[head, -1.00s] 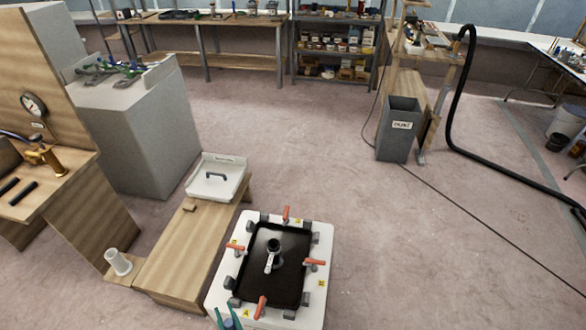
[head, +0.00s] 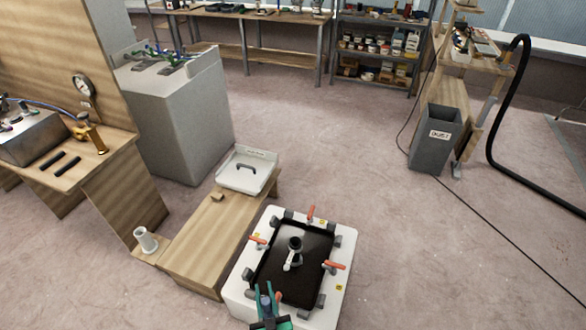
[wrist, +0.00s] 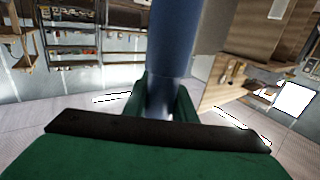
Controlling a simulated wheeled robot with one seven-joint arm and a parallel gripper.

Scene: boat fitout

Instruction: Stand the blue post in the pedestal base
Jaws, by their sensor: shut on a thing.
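The blue post (wrist: 172,40) stands between my green gripper fingers in the wrist view and runs out of the top of that picture. My gripper (head: 268,292) is at the bottom edge of the head view, in front of the clamped white box, and is shut on the post. The post is hard to make out in the head view. A short white open tube on a flange, which looks like the pedestal base (head: 146,240), stands upright on a low wooden step at the left. My gripper is well to its right and apart from it.
A wooden bench (head: 215,232) lies between the tube and the white box (head: 342,262), which has orange clamps and a black panel. A white tray (head: 247,172) stands on the bench's far end. A grey bin (head: 436,140) stands at right.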

